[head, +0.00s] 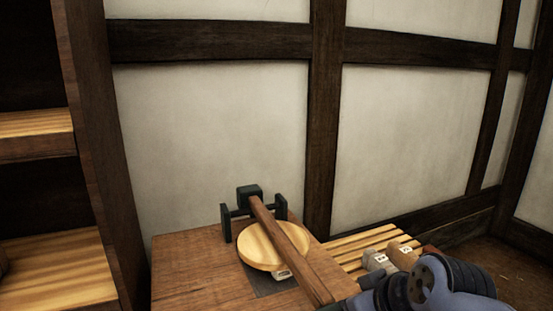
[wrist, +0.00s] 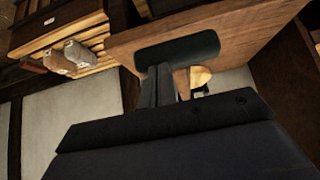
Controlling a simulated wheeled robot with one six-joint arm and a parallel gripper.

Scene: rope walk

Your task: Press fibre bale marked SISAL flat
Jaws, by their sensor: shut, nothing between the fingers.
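A press stands on a wooden table, with a round wooden plate (head: 262,248) and a long wooden lever (head: 292,250) slanting over it toward the front right. A small pale piece with a dark mark (head: 283,274) shows beneath the plate; the rest is hidden and I cannot read SISAL on it. My gripper (wrist: 158,85) is shut and empty in the wrist view. A dark cylinder (wrist: 178,49) lies just beyond its fingertips; I cannot tell whether they touch. In the head view my arm covers the area right of the lever's near end, and the fingertips are unclear.
A slatted wooden stand (head: 355,248) right of the table holds a grey bale (head: 377,261) and a brown bale (head: 403,256), with labels too small to read. Wooden shelves (head: 50,262) stand at left. A timber-framed wall (head: 215,150) closes off the back.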

